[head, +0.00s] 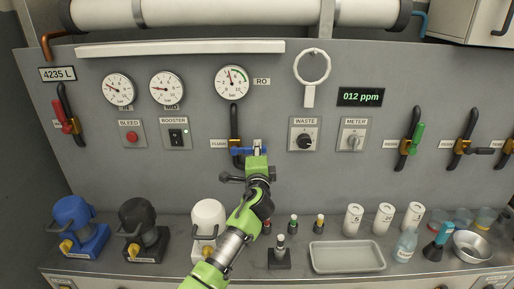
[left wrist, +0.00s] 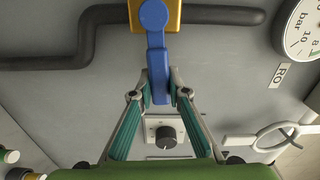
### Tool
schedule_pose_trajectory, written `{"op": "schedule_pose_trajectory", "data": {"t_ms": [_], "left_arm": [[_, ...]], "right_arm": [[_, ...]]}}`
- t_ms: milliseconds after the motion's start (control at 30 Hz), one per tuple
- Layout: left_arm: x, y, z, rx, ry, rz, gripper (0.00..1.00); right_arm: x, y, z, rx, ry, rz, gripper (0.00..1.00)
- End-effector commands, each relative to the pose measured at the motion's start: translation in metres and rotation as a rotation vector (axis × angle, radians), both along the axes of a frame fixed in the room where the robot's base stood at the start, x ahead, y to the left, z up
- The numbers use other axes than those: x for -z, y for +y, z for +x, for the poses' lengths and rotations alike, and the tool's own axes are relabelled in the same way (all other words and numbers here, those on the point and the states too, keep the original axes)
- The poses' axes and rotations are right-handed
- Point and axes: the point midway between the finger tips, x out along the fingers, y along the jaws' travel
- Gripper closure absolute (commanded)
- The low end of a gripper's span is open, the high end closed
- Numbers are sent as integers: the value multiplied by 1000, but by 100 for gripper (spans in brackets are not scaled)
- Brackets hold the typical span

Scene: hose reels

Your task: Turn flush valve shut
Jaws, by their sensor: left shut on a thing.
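The flush valve has a brass body (head: 236,142) on a dark vertical pipe, beside a FLUSH label. In the left wrist view the blue lever (left wrist: 155,45) extends from the brass body (left wrist: 172,12) down between my fingertips, roughly across the black pipe. My left gripper (left wrist: 160,88) is shut on the lever's free end. My right gripper is in neither view.
WASTE (head: 304,140) and METER (head: 352,140) knobs sit right of my left gripper. A RO gauge (head: 231,82) is above. Below, the counter holds small bottles, a grey tray (head: 347,257), white canisters and pumps (head: 208,220). The panel around the lever is mostly clear.

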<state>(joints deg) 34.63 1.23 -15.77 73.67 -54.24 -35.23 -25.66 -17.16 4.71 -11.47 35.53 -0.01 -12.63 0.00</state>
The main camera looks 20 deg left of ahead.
Motion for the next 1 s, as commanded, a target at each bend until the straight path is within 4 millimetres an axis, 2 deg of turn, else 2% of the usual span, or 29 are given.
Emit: {"op": "schedule_pose_trajectory", "data": {"t_ms": [300,767,800,833,1000], "left_arm": [[4,4,1,-6,20,88,100],[4,4,1,-7,23,100,100],[4,4,1,-7,23,101,74],[4,4,1,-7,23,100,67],[5,3,0,-4,23,95,67]], "right_arm": [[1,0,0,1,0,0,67],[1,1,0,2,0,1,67],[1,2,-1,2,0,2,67],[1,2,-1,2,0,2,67],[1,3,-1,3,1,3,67]]}}
